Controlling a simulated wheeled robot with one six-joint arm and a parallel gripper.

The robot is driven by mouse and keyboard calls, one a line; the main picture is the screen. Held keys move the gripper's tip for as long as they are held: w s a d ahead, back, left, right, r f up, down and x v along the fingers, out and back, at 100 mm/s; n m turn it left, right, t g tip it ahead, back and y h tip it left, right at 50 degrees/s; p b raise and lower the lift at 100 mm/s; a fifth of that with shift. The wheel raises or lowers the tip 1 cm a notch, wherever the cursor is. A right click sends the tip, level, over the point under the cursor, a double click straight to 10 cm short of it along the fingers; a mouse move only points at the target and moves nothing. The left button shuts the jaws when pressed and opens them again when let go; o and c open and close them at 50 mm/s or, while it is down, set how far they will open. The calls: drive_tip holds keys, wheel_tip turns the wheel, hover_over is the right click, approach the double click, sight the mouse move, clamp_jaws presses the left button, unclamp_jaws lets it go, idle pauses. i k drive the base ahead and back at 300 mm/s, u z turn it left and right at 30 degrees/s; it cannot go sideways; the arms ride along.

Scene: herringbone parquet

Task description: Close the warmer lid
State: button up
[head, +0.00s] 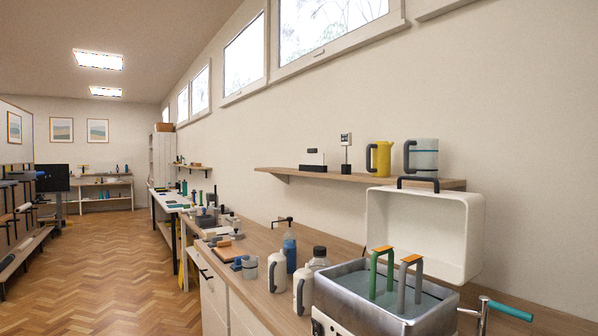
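The warmer (369,314) stands at the lower right on the wooden counter, a metal tub with what looks like liquid inside. Its white lid (424,233) stands open, tipped up at the back of the tub with its hollow inside facing me. A black handle (418,181) is at the lid's upper edge. Two upright loop-shaped pieces, one green (374,275) and one grey (402,286), both with orange tops, rise out of the tub. My gripper is not in view.
White jugs (303,289) and bottles (289,250) crowd the counter left of the warmer. A teal-handled metal bar (508,310) sticks up at its right. A wall shelf (345,179) with a yellow jug (379,158) is behind the lid. Parquet floor (110,285) is clear at left.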

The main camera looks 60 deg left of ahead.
sight(445, 228)
drive_tip(key=u, duration=0.6)
drive_tip(key=k, duration=0.9)
drive_tip(key=u, duration=1.4)
drive_tip(key=i, duration=1.45)
drive_tip(key=z, duration=0.6)
drive_tip(key=i, duration=0.75)
drive_tip(key=z, duration=0.65)
